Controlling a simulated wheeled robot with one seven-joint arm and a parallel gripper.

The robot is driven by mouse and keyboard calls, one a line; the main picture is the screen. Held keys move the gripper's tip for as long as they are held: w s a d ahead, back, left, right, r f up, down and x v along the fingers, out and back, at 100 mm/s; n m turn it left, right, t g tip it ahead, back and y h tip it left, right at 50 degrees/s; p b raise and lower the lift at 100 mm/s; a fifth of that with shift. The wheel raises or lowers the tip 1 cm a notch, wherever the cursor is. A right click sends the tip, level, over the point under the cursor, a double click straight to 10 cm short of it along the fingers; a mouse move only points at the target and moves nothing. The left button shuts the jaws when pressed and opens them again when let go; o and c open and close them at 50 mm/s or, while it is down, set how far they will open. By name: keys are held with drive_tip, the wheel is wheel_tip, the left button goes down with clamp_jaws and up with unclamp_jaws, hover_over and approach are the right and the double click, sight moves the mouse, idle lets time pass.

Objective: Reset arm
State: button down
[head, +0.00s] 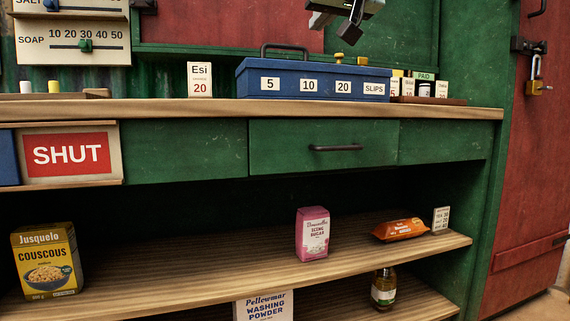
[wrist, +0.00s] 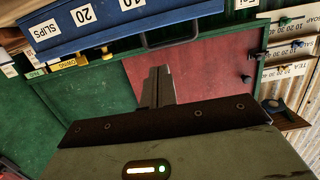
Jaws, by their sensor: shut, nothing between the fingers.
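My gripper (wrist: 159,72) is shut and empty; its two fingers lie together in the wrist view. In the head view my gripper (head: 349,50) hangs at the top edge, partly cut off, above and behind the blue box in the picture. The blue box (head: 315,92), labelled 5, 10, 20 and SLIPS, stands closed on the counter. The same box shows upside down at the top of the wrist view (wrist: 110,32), with its dark handle. I see no contact between gripper and box.
The wooden counter (head: 220,111) carries an Esi 20 card (head: 200,80) and a rack of cards at right. Below are a closed drawer (head: 280,148), a SHUT sign (head: 70,155) and shelves with couscous (head: 46,262), sugar (head: 312,233) and a jar (head: 384,289). A padlocked red door (head: 530,180) stands right.

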drive_tip(key=s+a+f+n+g+p, duration=0.1)
drive_tip(key=s+f+g+p, duration=0.2)
drive_tip(key=f, duration=0.4)
drive_tip(key=s+a+f+n+g+h+p, duration=0.1)
drive_tip(key=s+f+g+p, duration=0.15)
drive_tip(key=f, duration=0.45)
drive_tip(key=s+a+f+n+g+p, duration=0.1)
drive_tip(key=s+f+g+p, duration=0.2)
drive_tip(key=f, duration=0.4)
drive_tip(key=s+d+f+g+h+p, duration=0.1)
drive_tip(key=s+d+f+g+p, duration=0.15)
drive_tip(key=s+f, duration=0.4)
drive_tip(key=s+d+f+n+g+h+p, duration=0.1)
drive_tip(key=s+d+f+g+p, duration=0.15)
drive_tip(key=s, duration=0.65)
drive_tip(key=s+d+f+g+h+p, duration=0.1)
drive_tip(key=s+d+f+g+p, duration=0.1)
drive_tip(key=s+d+f, duration=0.45)
wheel_tip(320, 180, up, 39)
drive_tip(key=s+a+p, duration=0.1)
drive_tip(key=a+p, duration=0.1)
drive_tip(key=p, duration=3.5)
drive_tip(key=shift+s+a+p, duration=0.25)
drive_tip(key=shift+p, duration=0.05)
drive_tip(key=shift+w, duration=0.1)
